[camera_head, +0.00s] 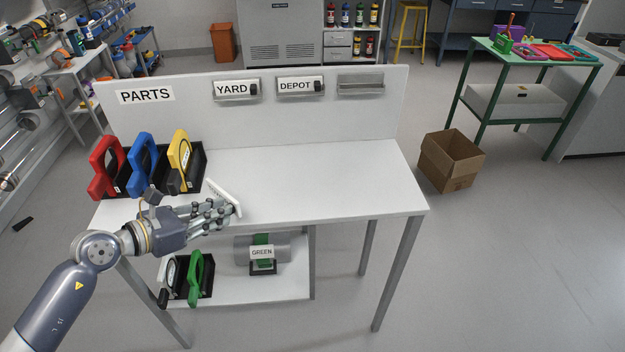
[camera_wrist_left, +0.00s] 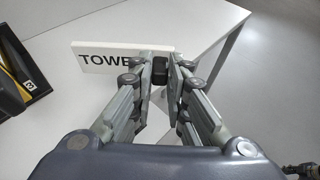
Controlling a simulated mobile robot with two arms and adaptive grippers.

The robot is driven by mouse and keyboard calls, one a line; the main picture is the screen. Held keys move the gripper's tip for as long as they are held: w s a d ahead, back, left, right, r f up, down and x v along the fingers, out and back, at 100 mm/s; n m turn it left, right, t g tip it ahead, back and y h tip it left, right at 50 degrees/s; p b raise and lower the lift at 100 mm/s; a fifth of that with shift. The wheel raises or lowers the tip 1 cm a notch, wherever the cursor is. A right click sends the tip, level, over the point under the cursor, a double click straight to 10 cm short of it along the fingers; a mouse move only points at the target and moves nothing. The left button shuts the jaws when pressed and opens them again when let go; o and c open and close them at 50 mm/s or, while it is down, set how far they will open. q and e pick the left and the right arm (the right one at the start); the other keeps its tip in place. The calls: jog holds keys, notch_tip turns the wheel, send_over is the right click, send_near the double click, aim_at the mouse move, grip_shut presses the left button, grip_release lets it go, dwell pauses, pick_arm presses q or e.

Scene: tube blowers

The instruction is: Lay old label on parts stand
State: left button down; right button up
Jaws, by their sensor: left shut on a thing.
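My left gripper (camera_head: 228,207) is over the left front of the white parts stand (camera_head: 320,180). It is shut on a white label (camera_head: 222,193), which is tilted in the head view. In the left wrist view, the gripper (camera_wrist_left: 161,72) holds the label (camera_wrist_left: 95,58) by its dark knob (camera_wrist_left: 160,70). The letters "TOWE" show, and the fingers hide the rest. The stand top shows behind the label, and I cannot tell whether they touch. My right gripper is not in view.
The backboard bears a "PARTS" sign (camera_head: 146,95), "YARD" (camera_head: 232,89) and "DEPOT" (camera_head: 296,86) labels, and an empty holder (camera_head: 360,85). Red (camera_head: 107,168), blue (camera_head: 143,160) and yellow (camera_head: 180,160) handled items stand at the left. The stand top's middle and right are clear.

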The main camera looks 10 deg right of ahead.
aim_at(228, 194)
pick_arm(q)
jog(key=shift+n+t, duration=0.3)
jog(key=w+d, duration=0.1)
jog(key=w, duration=0.1)
jog(key=w+d, duration=0.1)
jog(key=w, duration=0.1)
jog(key=w+d+p, duration=0.1)
jog(key=w, duration=0.1)
jog(key=shift+d, duration=0.2)
jog(key=shift+y, duration=0.3)
jog(key=w+d, duration=0.1)
jog(key=d, duration=0.2)
jog(key=w+d+f+b, duration=0.1)
jog(key=w+d, duration=0.1)
jog(key=d, duration=0.1)
jog(key=w+d, duration=0.2)
jog(key=d, duration=0.1)
jog(key=shift+w+d+f, duration=0.15)
jog(key=shift+d+f, duration=0.15)
jog(key=shift+d, duration=0.1)
notch_tip(228, 194, down, 4)
jog(key=b, duration=0.3)
jog(key=shift+r+b, duration=0.2)
jog(key=shift+b, duration=0.2)
jog(key=shift+r, duration=0.1)
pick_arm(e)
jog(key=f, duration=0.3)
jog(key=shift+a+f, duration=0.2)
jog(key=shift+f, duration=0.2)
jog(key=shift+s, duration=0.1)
